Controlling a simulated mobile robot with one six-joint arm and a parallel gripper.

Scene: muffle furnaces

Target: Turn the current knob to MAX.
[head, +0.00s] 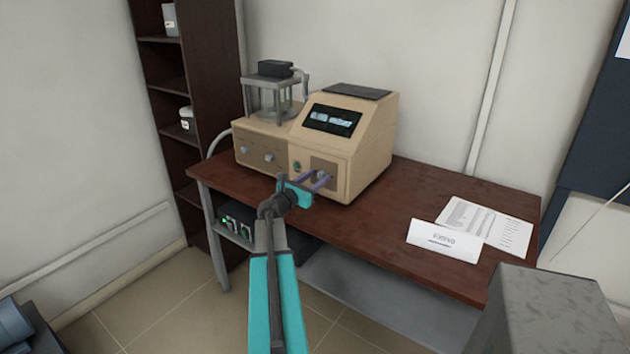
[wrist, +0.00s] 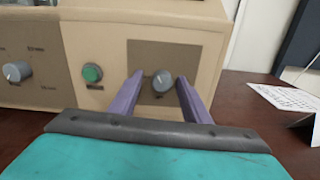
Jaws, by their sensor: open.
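A beige instrument (head: 345,145) with a dark lit display (head: 332,119) stands on the brown table. In the wrist view, a grey knob (wrist: 162,80) sits on a brown panel (wrist: 150,60) at the right of its front; the panel lettering is too small to read. My gripper (head: 318,180) is open in front of this knob. In the wrist view, its two purple fingers (wrist: 158,88) lie to the left and right of the knob, with gaps visible. The knob's pointer setting cannot be read clearly.
A green button (wrist: 92,73) is left of the knob, and another grey knob (wrist: 17,71) is farther left. A glass chamber (head: 272,96) stands on the left unit. Papers (head: 482,222) and a white sign (head: 443,241) lie right on the table (head: 390,235). A grey block (head: 545,310) stands front right.

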